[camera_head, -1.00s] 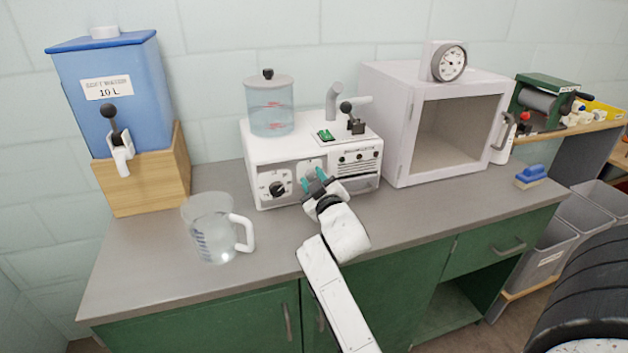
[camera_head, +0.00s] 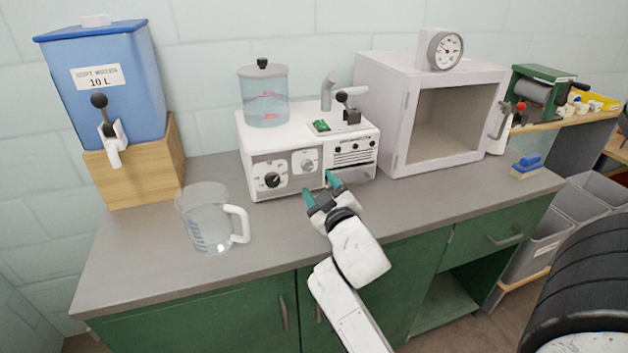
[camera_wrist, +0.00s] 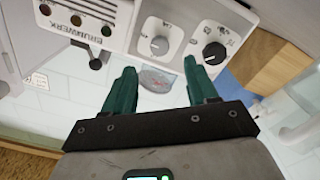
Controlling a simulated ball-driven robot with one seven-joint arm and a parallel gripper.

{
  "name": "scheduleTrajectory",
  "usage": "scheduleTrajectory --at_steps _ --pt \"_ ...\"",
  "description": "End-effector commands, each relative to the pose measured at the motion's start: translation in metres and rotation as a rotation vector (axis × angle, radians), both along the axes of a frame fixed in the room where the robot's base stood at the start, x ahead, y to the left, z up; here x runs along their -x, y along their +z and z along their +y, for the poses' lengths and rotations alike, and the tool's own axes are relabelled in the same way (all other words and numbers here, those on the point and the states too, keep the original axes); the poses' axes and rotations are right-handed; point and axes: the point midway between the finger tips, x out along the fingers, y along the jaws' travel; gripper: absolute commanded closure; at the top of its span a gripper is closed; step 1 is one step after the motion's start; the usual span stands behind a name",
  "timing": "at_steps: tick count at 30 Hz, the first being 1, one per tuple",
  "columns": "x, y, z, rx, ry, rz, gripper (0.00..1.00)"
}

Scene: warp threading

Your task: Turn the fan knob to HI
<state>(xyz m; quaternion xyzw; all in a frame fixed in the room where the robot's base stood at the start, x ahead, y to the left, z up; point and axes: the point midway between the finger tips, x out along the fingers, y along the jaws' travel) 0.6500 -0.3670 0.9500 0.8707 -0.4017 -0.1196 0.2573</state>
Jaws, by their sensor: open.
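A white machine (camera_head: 252,148) on the counter has two dials on its front panel. The left dial is a black knob (camera_head: 272,180) on a light plate; the right one is a smaller grey knob (camera_head: 307,165). Their labels are too small to read, so I cannot tell which is the fan knob. My gripper (camera_head: 320,188) is open and empty in front of the panel, apart from both knobs. In the wrist view, which is turned over, the grey knob (camera_wrist: 160,45) lies just beyond and between the green fingertips (camera_wrist: 160,68). The black knob (camera_wrist: 214,53) is beyond the right finger.
A glass jug (camera_head: 208,222) stands left of my gripper. A blue water tank (camera_head: 110,100) on a wooden stand is at the far left. A white oven-like box (camera_head: 385,100) with a gauge is to the right, and a blue brush (camera_head: 526,168) lies near the counter's right end.

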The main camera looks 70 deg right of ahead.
Motion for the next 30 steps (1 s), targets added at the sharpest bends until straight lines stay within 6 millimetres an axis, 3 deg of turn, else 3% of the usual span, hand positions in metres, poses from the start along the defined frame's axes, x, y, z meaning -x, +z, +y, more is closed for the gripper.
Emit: scheduleTrajectory --at_steps 9,30 --pt "0.018 0.000 0.022 0.000 0.001 0.000 0.42" --pt "0.018 0.000 0.022 0.000 0.001 0.000 0.42"
